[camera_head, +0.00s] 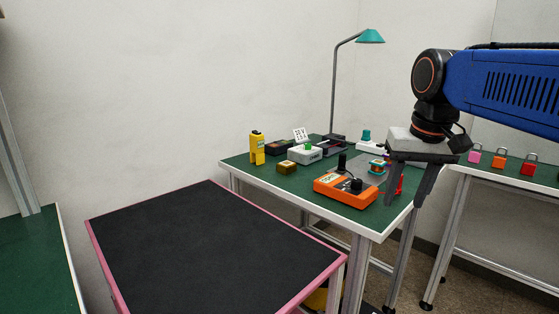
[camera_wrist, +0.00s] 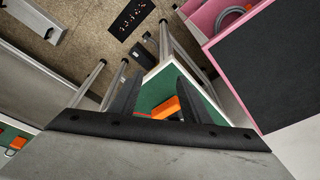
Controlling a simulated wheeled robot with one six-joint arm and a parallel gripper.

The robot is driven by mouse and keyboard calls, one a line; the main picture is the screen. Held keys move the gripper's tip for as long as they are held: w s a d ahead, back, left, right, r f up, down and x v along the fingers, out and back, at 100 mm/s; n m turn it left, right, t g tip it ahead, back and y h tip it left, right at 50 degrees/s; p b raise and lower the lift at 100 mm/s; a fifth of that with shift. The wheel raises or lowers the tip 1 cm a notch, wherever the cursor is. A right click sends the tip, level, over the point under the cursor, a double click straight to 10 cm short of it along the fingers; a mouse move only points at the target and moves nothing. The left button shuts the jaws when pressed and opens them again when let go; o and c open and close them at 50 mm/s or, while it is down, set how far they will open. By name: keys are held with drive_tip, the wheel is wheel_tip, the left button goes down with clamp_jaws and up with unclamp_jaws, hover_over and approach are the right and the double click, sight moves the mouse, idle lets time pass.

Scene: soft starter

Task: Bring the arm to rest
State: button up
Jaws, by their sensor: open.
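My arm reaches in from the right edge in the head view, with a blue link, a black joint and a grey gripper body. My gripper (camera_head: 405,198) points down with its two dark fingers apart. It hangs in front of the right end of the green-topped table (camera_head: 301,184) and hides part of the things there. The fingers also show in the wrist view (camera_wrist: 156,88), spread with nothing held between them. An orange device (camera_head: 345,190) with black knobs lies on the table left of the fingers; part of it shows between them in the wrist view (camera_wrist: 165,107).
A yellow device (camera_head: 257,148), small boxes and a teal desk lamp (camera_head: 369,37) stand on the green table. A pink-edged black table (camera_head: 208,250) at front left is bare. Coloured padlocks (camera_head: 498,158) stand on another green table (camera_head: 513,169) at right.

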drive_tip(key=s+d+f+t, duration=0.1)
drive_tip(key=s+f, duration=0.6)
drive_tip(key=f, duration=0.3)
drive_tip(key=s+d+f+n+t, duration=0.1)
drive_tip(key=s+f, duration=0.7)
drive_tip(key=f, duration=0.2)
drive_tip(key=shift+s+f, duration=0.25)
drive_tip(key=shift+f, duration=0.05)
